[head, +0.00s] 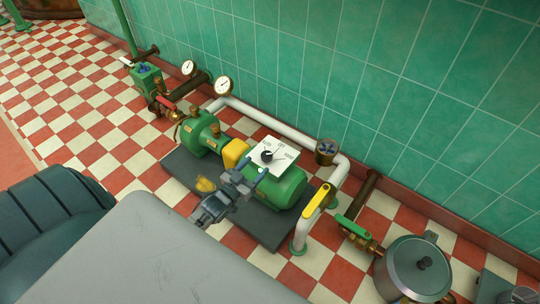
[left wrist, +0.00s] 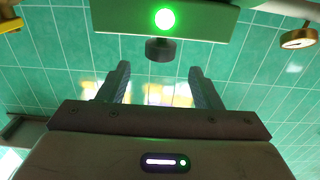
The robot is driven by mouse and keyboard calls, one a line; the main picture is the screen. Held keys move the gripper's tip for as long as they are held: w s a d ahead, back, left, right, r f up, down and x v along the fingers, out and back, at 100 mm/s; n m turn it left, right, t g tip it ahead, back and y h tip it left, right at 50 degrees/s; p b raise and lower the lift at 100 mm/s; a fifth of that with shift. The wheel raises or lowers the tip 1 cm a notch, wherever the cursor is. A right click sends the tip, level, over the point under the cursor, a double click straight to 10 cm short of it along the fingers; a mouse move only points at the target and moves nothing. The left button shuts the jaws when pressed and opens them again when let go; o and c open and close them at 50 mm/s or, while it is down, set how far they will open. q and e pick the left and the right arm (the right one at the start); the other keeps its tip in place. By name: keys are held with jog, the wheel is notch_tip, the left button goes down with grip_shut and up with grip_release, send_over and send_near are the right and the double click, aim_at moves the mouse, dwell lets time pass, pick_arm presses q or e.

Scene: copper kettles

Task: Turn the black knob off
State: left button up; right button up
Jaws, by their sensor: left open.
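The black knob (head: 267,156) sits on a white plate (head: 281,157) with small markings, on top of a green motor (head: 278,189). I cannot read its setting clearly. My left gripper (head: 249,176) is open, just in front of the plate and close to the knob. In the left wrist view, the open fingers (left wrist: 158,78) have nothing between them. A dark round piece (left wrist: 158,48) shows just beyond the fingertips, under a green box (left wrist: 205,18) with a lit green lamp (left wrist: 165,18). I cannot tell whether it is the same knob. My right gripper is not in view.
A yellow-handled valve (head: 319,199) on a white pipe stands right of the motor. A steel pot (head: 413,268) is at lower right. Two gauges (head: 223,86) stand at the back near the tiled wall (head: 330,60). A grey surface (head: 160,255) fills the lower front.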

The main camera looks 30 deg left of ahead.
aim_at(270, 152)
pick_arm(q)
jog(key=w, duration=0.3)
jog(key=w+b, duration=0.1)
jog(key=w, duration=0.2)
jog(key=w+b, duration=0.1)
jog(key=w, duration=0.2)
jog(key=shift+d+f, duration=0.1)
jog(key=shift+d, duration=0.25)
